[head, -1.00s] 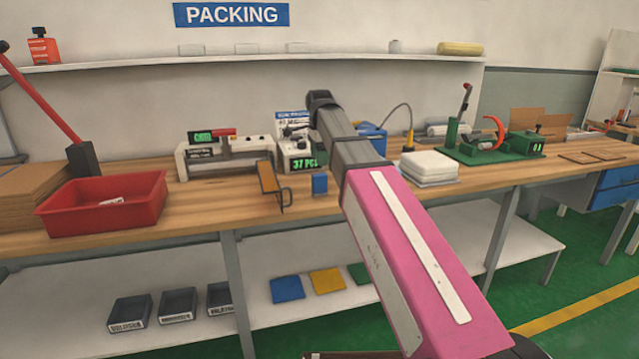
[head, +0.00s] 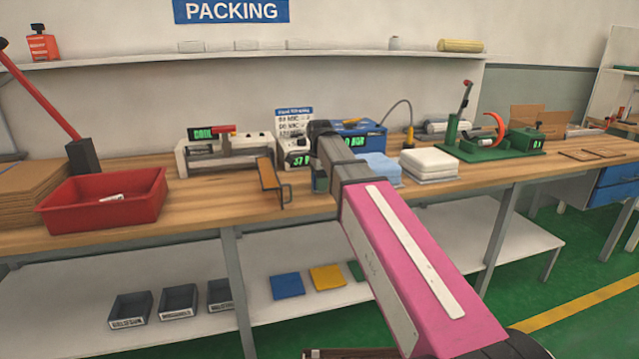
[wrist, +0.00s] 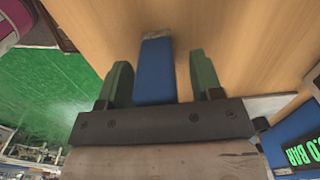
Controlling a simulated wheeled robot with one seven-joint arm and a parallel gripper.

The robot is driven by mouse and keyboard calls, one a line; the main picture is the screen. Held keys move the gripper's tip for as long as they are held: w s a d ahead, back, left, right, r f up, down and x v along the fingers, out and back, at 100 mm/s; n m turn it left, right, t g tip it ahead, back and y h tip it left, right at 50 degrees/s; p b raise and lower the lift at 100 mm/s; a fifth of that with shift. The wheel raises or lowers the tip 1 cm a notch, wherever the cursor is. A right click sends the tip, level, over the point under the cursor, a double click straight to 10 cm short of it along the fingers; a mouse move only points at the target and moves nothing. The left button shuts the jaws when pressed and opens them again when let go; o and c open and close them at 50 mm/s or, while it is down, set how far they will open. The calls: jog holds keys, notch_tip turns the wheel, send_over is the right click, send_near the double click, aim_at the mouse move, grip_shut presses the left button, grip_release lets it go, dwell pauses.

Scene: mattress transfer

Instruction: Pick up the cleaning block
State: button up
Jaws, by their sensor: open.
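The cleaning block is a blue block (wrist: 154,72) with a greyish far end. In the wrist view it lies between the two green fingers of my gripper (wrist: 159,66), with a gap on each side, wider on the right. My gripper is open around it. In the head view my gripper (head: 321,182) is low over the bench near its front edge, and my arm and gripper largely hide the block there. The wooden bench top (wrist: 231,45) shows beyond the block in the wrist view.
A black-framed orange-brown holder (head: 270,178) stands just left of my gripper. A sealer-like machine (head: 225,152) and a red bin (head: 100,202) are farther left. White folded pads (head: 429,164) lie to the right, with light blue ones (head: 381,167) behind my arm.

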jog(key=shift+f, duration=0.15)
jog(key=c, duration=1.1)
